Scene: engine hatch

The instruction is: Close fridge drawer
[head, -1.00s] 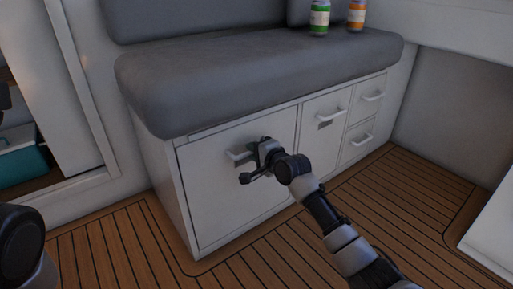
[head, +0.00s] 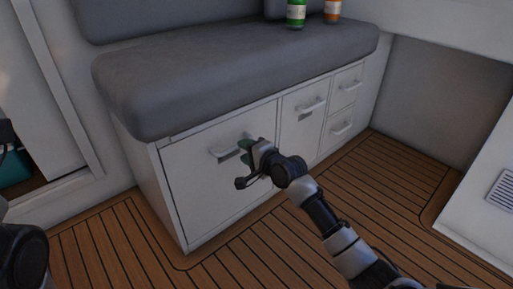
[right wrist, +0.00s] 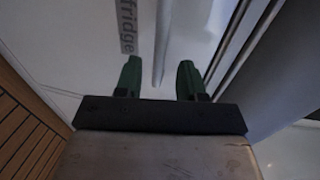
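The fridge drawer (head: 215,185) is the large white front at the left of the bench cabinet. It looks nearly flush with the cabinet; a small gap cannot be ruled out. Its pale handle (head: 228,152) is near the top, and the word "fridge" (right wrist: 127,26) shows in the right wrist view. My right gripper (head: 247,152) is in front of the drawer, at the right end of the handle. Its green fingers (right wrist: 158,75) are apart, with the handle bar (right wrist: 162,45) lined up between them; I cannot tell if they touch it. My left gripper is out of view.
A grey cushion (head: 230,75) overhangs the cabinet. A green bottle (head: 296,13) and an orange bottle (head: 333,10) stand on it. Smaller fronts with handles (head: 312,106) are to the right. The wooden floor (head: 375,190) in front is clear. A white panel (head: 480,215) stands at right.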

